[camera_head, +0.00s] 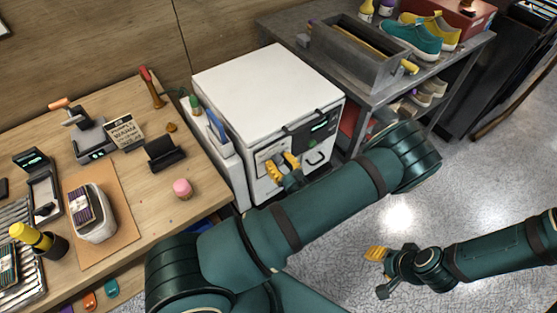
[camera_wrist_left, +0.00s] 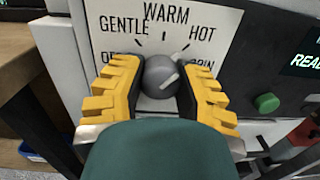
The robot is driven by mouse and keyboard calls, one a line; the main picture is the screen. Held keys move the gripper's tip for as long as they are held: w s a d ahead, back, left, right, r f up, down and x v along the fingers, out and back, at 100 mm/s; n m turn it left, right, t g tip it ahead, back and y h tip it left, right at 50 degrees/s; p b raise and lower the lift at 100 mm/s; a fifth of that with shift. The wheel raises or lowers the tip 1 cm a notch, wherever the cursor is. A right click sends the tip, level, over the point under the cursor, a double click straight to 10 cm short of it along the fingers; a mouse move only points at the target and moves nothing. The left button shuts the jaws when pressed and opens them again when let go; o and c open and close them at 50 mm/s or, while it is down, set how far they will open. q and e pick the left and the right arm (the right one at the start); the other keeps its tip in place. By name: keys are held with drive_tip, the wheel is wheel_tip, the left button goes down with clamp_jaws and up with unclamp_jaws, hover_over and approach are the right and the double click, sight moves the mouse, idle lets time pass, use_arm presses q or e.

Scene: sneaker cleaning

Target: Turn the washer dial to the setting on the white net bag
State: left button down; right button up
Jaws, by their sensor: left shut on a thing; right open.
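The washer (camera_head: 265,85) is a white box with a dark control panel on its front. In the left wrist view the grey dial (camera_wrist_left: 161,74) sits on a white plate marked GENTLE, WARM, HOT and SPIN, with another label at left partly hidden. Its pale mark slants toward the upper right, roughly to the HOT side. My left gripper (camera_head: 280,165) has its yellow fingers on both sides of the dial, shut on it. A white bag-like item (camera_head: 97,228) stands on the table; its setting is unreadable here. My right gripper (camera_head: 377,268) is open and empty over the floor.
A grey bench at right bears a metal tray (camera_head: 350,52) and shoes (camera_head: 415,38). A green button (camera_wrist_left: 266,103) lies right of the dial.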

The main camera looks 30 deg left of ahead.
use_arm(q)
drive_tip(key=shift+a+r, duration=0.1)
idle(0.3)
drive_tip(key=c, duration=0.6)
unclamp_jaws()
drive_tip(key=shift+o, duration=0.2)
drive_tip(key=v, duration=1.2)
